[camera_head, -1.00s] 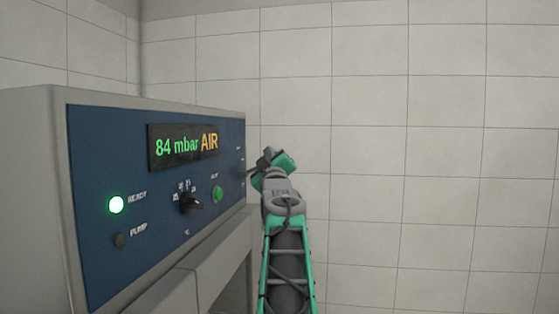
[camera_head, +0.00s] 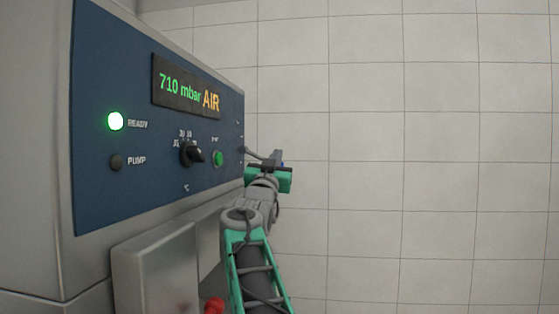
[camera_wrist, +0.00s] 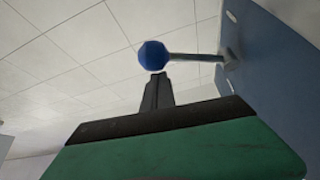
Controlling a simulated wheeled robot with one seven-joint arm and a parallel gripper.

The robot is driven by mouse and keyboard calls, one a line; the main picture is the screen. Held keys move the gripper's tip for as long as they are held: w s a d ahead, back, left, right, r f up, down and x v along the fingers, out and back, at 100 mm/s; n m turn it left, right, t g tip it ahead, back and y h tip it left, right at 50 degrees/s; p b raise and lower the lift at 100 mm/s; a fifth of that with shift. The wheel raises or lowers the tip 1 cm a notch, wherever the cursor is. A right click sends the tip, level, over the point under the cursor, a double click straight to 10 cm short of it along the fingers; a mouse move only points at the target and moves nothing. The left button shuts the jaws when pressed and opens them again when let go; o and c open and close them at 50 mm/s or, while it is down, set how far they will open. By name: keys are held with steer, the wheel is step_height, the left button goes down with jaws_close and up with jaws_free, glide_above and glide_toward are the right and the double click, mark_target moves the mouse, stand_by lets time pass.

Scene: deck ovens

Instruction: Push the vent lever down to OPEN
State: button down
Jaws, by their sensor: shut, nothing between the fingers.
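The vent lever is a thin metal rod with a blue ball knob (camera_wrist: 153,56), sticking out sideways from the blue panel. In the head view its rod (camera_head: 252,152) leaves the panel's right edge and runs behind my gripper (camera_head: 276,158), which mostly hides the knob. In the wrist view my gripper (camera_wrist: 157,78) is shut and empty, its fingertips right at the knob's edge in the picture. I cannot tell whether they touch it. The display (camera_head: 186,88) reads 710 mbar AIR.
The blue panel (camera_head: 110,200) carries a lit green READY lamp (camera_head: 116,121), a dark PUMP lamp (camera_head: 116,162), a black rotary knob (camera_head: 191,153) and a green button (camera_head: 218,158). A red object (camera_head: 213,305) shows low down. Space right of my arm is free up to the tiled wall.

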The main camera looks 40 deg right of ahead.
steer(key=shift+f+b, duration=0.35)
steer(key=shift+f, duration=0.15)
steer(key=shift+f, duration=0.15)
step_height(320, 180, up, 4)
steer(key=s+p, duration=0.1)
steer(key=p, duration=0.2)
steer(key=b+v, duration=0.3)
steer(key=v, duration=0.7)
steer(key=shift+a+r, duration=0.2)
